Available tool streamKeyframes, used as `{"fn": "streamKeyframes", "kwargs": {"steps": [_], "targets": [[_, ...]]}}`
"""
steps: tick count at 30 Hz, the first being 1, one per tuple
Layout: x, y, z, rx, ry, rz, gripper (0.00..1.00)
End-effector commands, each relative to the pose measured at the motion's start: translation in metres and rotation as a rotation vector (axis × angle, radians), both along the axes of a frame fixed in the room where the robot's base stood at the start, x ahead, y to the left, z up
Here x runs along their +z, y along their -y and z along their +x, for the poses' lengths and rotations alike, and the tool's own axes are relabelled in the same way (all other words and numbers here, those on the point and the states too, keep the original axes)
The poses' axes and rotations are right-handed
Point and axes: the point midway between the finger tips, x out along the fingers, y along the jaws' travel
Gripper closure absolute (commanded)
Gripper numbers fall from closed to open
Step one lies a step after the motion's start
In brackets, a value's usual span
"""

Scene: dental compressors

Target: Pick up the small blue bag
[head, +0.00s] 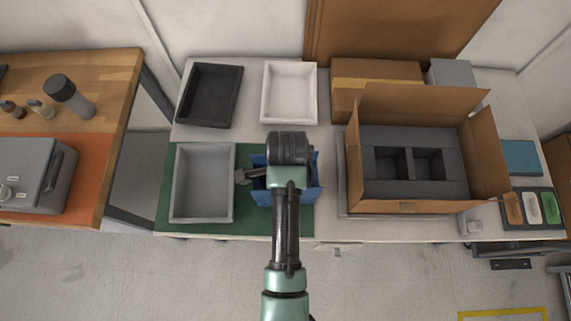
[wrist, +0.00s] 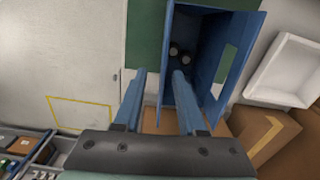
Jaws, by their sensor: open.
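A blue open-topped holder (head: 315,185), box-like and the only thing here that could be the blue bag, stands on the green mat (head: 165,212) in the head view. My arm covers its middle. In the wrist view the blue holder (wrist: 208,75) shows tall walls, a slot in one side and small dark round things inside. My gripper (wrist: 160,78) is open, with its two fingers apart. Its fingertips appear at the near end of the holder, the right one overlapping its wall in the picture. I cannot tell whether they touch. Nothing shows held between them.
A grey tray (head: 176,205) stands left of the holder on the mat. A black tray (head: 208,95) and a white tray (head: 289,92) lie behind. An open cardboard box (head: 408,206) with dark foam stands close on the right. A wooden bench (head: 110,75) is at the left.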

Motion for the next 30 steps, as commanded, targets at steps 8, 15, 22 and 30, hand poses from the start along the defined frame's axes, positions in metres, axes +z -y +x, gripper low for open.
{"fn": "streamKeyframes", "kwargs": {"steps": [8,15,22,30], "targets": [[-0.032,0.0,0.002,0.0,-0.004,0.0,0.6],[-0.047,0.0,0.003,0.0,0.0,0.0,0.6],[-0.047,0.0,0.003,0.0,0.001,0.0,0.67],[-0.047,0.0,0.003,0.0,0.0,0.0,1.0]]}}
